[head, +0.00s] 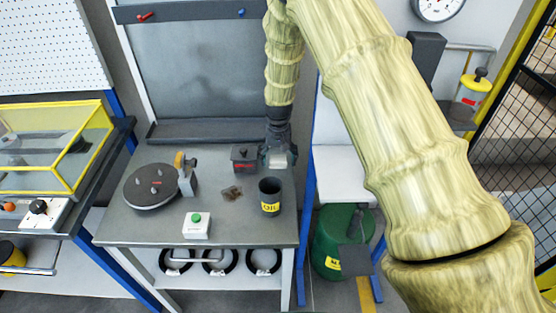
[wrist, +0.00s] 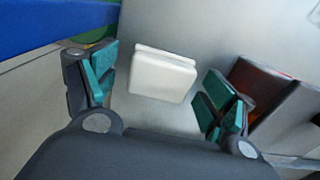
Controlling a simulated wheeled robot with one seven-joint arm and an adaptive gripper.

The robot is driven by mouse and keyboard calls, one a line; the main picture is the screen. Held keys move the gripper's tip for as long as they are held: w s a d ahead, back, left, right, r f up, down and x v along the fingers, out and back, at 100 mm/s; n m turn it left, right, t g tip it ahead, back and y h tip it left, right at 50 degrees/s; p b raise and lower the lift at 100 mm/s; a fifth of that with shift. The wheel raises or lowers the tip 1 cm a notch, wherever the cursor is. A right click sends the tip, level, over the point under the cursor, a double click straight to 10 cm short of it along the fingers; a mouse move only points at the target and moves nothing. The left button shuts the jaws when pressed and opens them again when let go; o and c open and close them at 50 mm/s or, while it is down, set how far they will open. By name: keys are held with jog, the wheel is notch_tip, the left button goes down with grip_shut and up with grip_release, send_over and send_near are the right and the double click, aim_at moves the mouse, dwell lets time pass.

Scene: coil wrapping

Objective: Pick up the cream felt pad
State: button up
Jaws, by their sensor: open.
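The cream felt pad (wrist: 162,75) is a small, thick, pale block with rounded edges, lying on the grey table. In the wrist view it sits between and just ahead of the two fingers of my gripper (wrist: 158,98), with space on both sides. In the head view the pad (head: 278,160) shows at the fingertips of my gripper (head: 280,156), near the table's right edge. My gripper is open and points down over it. It is apart from the pad in the wrist view; the exact height is hard to judge.
A dark box with red (head: 244,158) stands just left of my gripper. Further left are brown scraps (head: 232,193), a round turntable (head: 151,187) and a green-button box (head: 196,225). The table's right edge is close.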

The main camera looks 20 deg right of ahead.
aim_at(278, 158)
jog(key=shift+s+r, duration=0.15)
jog(key=c, duration=1.1)
jog(key=shift+c, duration=0.2)
jog(key=shift+r+b, duration=1.65)
jog(key=shift+r, duration=3.3)
